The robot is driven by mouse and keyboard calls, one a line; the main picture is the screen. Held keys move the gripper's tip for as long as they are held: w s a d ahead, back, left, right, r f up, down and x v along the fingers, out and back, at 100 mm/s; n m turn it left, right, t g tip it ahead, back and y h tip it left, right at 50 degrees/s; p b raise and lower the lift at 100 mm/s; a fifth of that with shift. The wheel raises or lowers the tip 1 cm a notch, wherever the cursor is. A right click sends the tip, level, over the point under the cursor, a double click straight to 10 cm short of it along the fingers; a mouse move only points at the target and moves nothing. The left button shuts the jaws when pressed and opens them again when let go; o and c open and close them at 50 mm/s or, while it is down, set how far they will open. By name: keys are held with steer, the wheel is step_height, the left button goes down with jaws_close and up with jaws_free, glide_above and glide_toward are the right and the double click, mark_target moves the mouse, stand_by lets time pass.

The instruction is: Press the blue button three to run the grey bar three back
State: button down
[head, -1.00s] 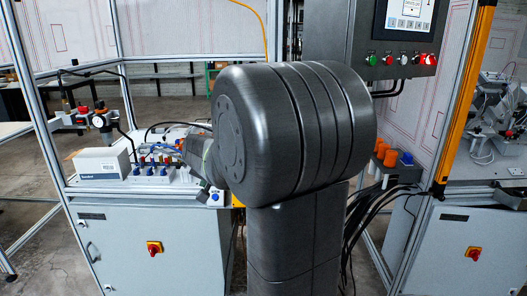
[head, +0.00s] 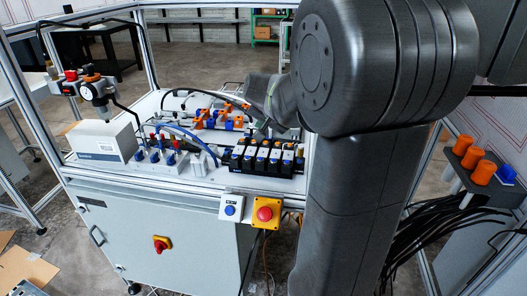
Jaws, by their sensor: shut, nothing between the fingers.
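A bank of several black valves (head: 262,160) with small blue parts along its top stands near the front edge of the bench. I cannot tell from the picture which blue button is number three. My gripper (head: 264,131) is small and dark, shut and empty, low over the back of the valve bank; I cannot tell whether it touches a button. Behind it lie cylinders with orange and blue fittings (head: 215,117). The grey bars are too small or hidden to single out; my arm covers the right part of the bench.
A white box (head: 104,141) and several fittings with blue knobs (head: 160,155) stand left of the valves. A blue push button (head: 230,210) and a red emergency stop (head: 265,213) sit on the bench front. Orange and blue caps (head: 482,171) stand at the right.

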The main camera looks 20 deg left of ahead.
steer(key=shift+s, duration=0.15)
steer(key=b, duration=0.7)
glide_above(262, 163)
step_height(262, 163, down, 9)
steer(key=shift+a+r, duration=0.1)
stand_by(1.9)
steer(key=shift+f+b, duration=0.3)
steer(key=shift+f, duration=0.1)
steer(key=shift+f+b, duration=0.35)
steer(key=shift+f, duration=0.1)
stand_by(0.7)
steer(key=shift+r+p, duration=0.65)
steer(key=shift+r, duration=0.2)
steer(key=shift+r, duration=0.1)
